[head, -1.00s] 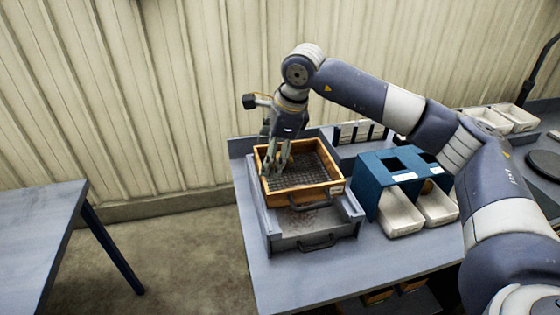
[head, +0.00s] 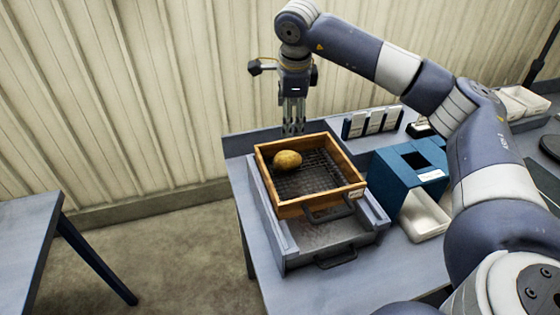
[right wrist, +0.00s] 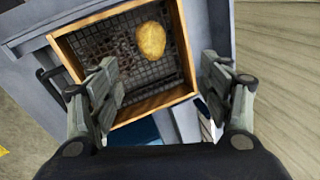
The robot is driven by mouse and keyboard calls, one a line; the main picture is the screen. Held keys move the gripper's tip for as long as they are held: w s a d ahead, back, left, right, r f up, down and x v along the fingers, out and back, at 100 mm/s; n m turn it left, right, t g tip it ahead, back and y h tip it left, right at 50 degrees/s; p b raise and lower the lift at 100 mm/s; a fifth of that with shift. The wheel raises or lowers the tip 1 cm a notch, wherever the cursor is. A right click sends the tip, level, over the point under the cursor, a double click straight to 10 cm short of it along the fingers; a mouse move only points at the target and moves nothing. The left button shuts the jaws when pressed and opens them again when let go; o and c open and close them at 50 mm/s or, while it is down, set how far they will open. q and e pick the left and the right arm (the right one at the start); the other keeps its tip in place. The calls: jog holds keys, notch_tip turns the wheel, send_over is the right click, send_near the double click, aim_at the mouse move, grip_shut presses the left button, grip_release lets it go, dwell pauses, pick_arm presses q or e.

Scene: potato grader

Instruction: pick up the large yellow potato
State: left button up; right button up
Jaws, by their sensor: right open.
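The large yellow potato (head: 287,160) lies on the mesh of the wooden sieve tray (head: 292,208), near its far left corner in the head view. It also shows in the right wrist view (right wrist: 152,40), ahead of and between the fingers, apart from them. My right gripper (head: 293,128) is open and empty. It points down just behind the tray's far edge in the head view, and both fingers show in the right wrist view (right wrist: 162,82). My left gripper is not in view.
The tray sits on a grey drawer unit (head: 325,245) on the grey table. A blue two-slot box (head: 400,180) with a white bin (head: 424,218) stands to the right. Several white labelled cards (head: 372,122) stand behind. Another table (head: 25,230) is at the left.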

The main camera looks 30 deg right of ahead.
jog(key=b, duration=0.4)
send_near(289, 156)
jog(key=r, duration=0.2)
pick_arm(q)
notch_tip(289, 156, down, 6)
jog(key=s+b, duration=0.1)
jog(key=b, duration=0.1)
pick_arm(e)
jog(key=p+x, duration=0.2)
jog(key=x, duration=0.5)
jog(key=shift+w+a+f, duration=0.1)
jog(key=shift+a+f, duration=0.05)
jog(key=shift+f, duration=0.15)
jog(key=p+x, duration=0.1)
jog(key=x, duration=0.1)
jog(key=p+x, duration=0.1)
jog(key=x, duration=0.1)
jog(key=shift+f+p, duration=0.3)
jog(key=shift+p, duration=0.05)
jog(key=shift+f, duration=0.35)
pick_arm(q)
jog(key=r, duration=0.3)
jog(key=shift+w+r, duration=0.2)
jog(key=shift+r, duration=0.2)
pick_arm(e)
jog(key=shift+r, duration=0.1)
jog(key=c, duration=1.2)
